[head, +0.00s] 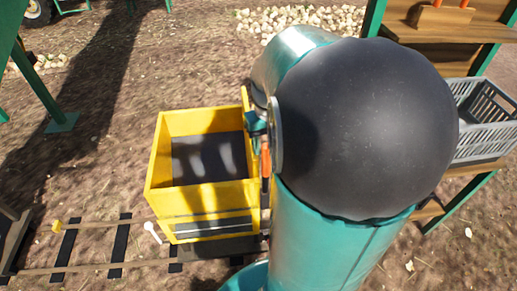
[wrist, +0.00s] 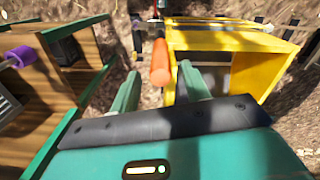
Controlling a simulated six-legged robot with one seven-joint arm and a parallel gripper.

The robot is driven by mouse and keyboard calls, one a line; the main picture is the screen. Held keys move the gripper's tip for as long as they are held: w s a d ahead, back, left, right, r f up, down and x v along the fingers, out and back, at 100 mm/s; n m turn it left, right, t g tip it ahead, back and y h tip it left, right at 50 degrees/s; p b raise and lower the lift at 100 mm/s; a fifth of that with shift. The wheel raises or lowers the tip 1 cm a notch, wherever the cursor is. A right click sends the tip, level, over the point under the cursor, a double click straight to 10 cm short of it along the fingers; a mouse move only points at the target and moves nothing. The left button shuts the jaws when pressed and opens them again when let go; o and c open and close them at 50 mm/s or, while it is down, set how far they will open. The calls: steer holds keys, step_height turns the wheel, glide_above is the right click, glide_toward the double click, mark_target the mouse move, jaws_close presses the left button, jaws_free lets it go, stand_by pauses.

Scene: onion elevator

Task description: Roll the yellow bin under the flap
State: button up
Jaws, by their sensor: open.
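The yellow bin (head: 205,192) is open-topped with a dark floor and sits upright on a rail track, left of my arm in the head view. In the wrist view the bin (wrist: 228,42) is at the upper right. An orange handle (wrist: 160,75) stands beside it; in the head view the handle (head: 266,158) shows at the bin's right side. My gripper (wrist: 160,70) is open, with its two green fingers on either side of the handle's line. I cannot tell whether they touch it. My arm hides most of the gripper in the head view. I cannot make out the flap.
The rail track (head: 95,268) runs left from the bin across bare dirt. A green post (head: 32,85) is at the left. A wooden stand with a grey crate (head: 484,150) is at the right.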

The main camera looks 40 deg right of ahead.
step_height(320, 180, down, 6)
steer(key=shift+r, duration=0.1)
jaws_close()
